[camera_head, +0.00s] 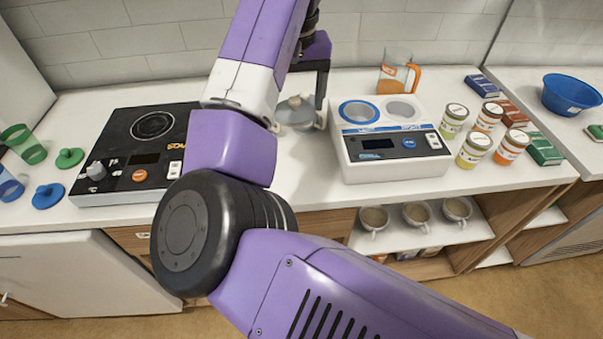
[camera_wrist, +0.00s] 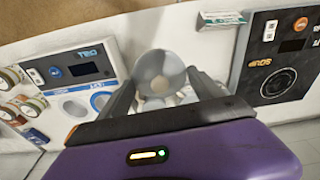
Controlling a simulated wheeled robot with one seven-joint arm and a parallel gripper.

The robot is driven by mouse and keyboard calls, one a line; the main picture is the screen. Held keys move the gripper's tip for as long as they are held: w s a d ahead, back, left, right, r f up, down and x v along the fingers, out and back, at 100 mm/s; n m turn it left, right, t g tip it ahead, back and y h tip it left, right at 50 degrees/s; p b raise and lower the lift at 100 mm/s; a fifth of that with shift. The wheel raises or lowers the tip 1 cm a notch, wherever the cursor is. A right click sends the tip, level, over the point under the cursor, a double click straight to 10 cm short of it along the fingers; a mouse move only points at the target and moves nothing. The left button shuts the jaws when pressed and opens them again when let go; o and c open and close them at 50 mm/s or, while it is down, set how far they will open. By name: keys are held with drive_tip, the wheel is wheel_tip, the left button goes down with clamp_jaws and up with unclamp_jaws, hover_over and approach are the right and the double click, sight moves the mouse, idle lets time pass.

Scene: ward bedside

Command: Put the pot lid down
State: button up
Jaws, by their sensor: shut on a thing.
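The pot lid (camera_head: 294,112), a grey metallic round piece with a knob, shows on the right of my arm in the head view, over the white counter. In the wrist view the grey round lid (camera_wrist: 160,70) lies between my two dark fingers. My gripper (camera_head: 317,118) points down at the counter beside the white double-well device and is shut on the lid. It also shows in the wrist view (camera_wrist: 163,82). My arm hides part of the area to the left of the lid. I cannot tell whether the lid touches the counter.
The white device with two round wells (camera_head: 392,150) stands close to the right. A black hotplate (camera_head: 125,180) stands to the left. A measuring jug (camera_head: 396,72) is behind the device, and several labelled jars (camera_head: 474,148) stand farther right. Some bare counter (camera_head: 305,165) shows in front of the lid.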

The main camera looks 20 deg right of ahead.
sight(296, 173)
wheel_tip(296, 173, down, 18)
drive_tip(key=shift+f+p, duration=0.1)
drive_tip(key=shift+p, duration=0.6)
drive_tip(key=shift+f, duration=0.1)
drive_tip(key=o, duration=1.3)
drive_tip(key=r, duration=0.4)
drive_tip(key=s+r+b, duration=0.1)
drive_tip(key=r, duration=0.7)
drive_tip(key=shift+s+a+r, duration=0.1)
drive_tip(key=shift+s+a, duration=0.1)
drive_tip(key=shift+s, duration=0.05)
